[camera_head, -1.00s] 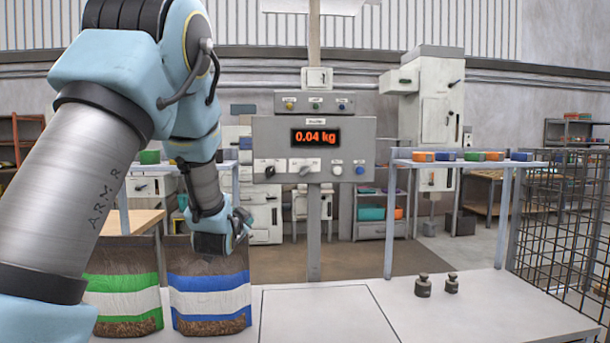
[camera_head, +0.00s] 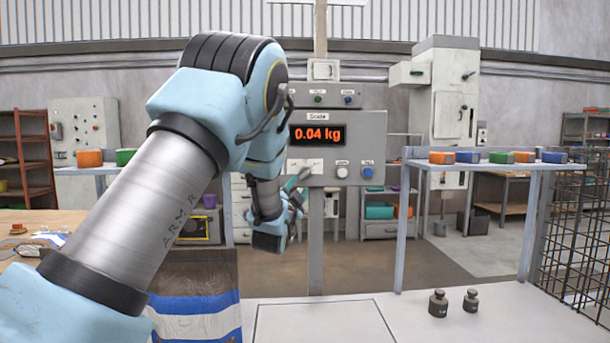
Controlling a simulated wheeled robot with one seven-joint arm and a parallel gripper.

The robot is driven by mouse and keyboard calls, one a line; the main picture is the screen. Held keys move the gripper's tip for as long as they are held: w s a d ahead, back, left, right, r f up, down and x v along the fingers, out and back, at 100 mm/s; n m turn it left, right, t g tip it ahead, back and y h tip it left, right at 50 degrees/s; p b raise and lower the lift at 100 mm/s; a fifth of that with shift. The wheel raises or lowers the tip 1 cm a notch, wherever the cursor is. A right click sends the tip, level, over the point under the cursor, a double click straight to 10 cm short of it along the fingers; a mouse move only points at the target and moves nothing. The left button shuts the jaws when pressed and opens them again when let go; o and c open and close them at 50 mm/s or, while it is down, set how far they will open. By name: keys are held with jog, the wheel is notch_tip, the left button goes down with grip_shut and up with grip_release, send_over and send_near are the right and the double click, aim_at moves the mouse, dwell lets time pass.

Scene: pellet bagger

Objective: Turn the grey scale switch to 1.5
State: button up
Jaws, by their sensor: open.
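The grey scale switch (camera_head: 299,180) is on the scale panel (camera_head: 372,127), on a white plate (camera_head: 305,163) below the red display (camera_head: 319,134) reading 0.04 kg. Its handle slants up to the right. The plate's markings are too small to read, and my arm hides the panel's left part. My gripper (camera_head: 292,205) is open, just below and left of the switch. Its fingertips are small and partly hidden, so I cannot tell whether they touch the handle.
A white button (camera_head: 342,172) and a blue button (camera_head: 368,172) sit right of the switch. Two dark weights (camera_head: 455,302) stand on the white table (camera_head: 530,315). A blue-striped bag (camera_head: 200,305) stands at lower left. A wire cage (camera_head: 580,220) is at the right.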

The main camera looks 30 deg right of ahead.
aim_at(305, 174)
jog(key=p+x, duration=0.3)
jog(key=x, duration=0.5)
jog(key=shift+w, duration=0.1)
grip_shut()
dwell(0.4)
